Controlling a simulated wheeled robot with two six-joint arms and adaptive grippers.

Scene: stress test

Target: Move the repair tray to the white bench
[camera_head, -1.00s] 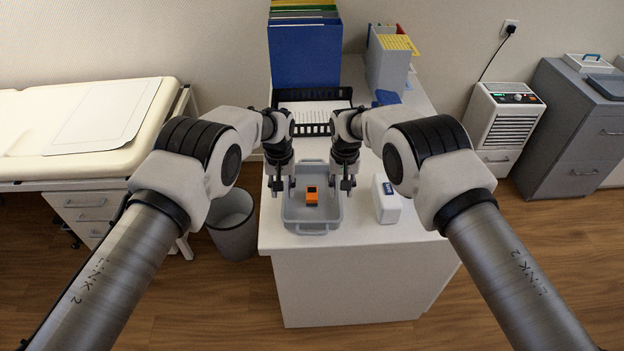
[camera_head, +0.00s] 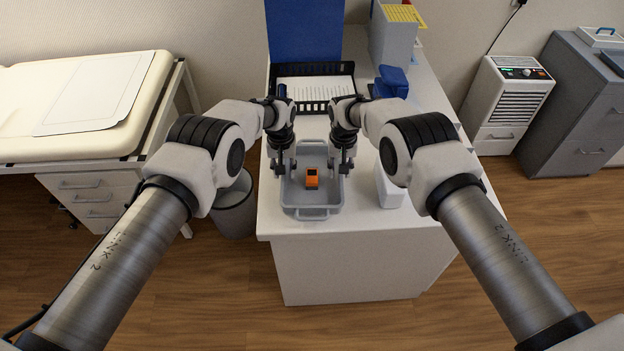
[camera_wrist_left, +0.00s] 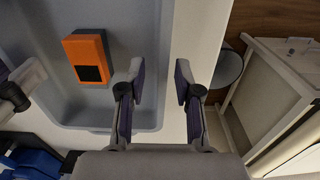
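The repair tray appears to be a grey, open, shallow tray (camera_head: 312,212) on a white-topped desk (camera_head: 375,224), near its front edge. An orange device with a dark face (camera_head: 312,178) lies inside it and also shows in the left wrist view (camera_wrist_left: 88,57). My left gripper (camera_head: 285,169) is at the tray's left wall. In the left wrist view its fingers (camera_wrist_left: 157,88) are apart, one on each side of the tray's rim, with gaps visible. My right gripper (camera_head: 338,168) is at the right wall, with its fingers apart around the rim. I cannot tell whether they touch it.
A white box (camera_head: 389,188) stands close right of the tray, partly hidden by my right arm. A waste bin (camera_head: 235,212) stands left of the desk. A cream couch (camera_head: 60,137) is further left.

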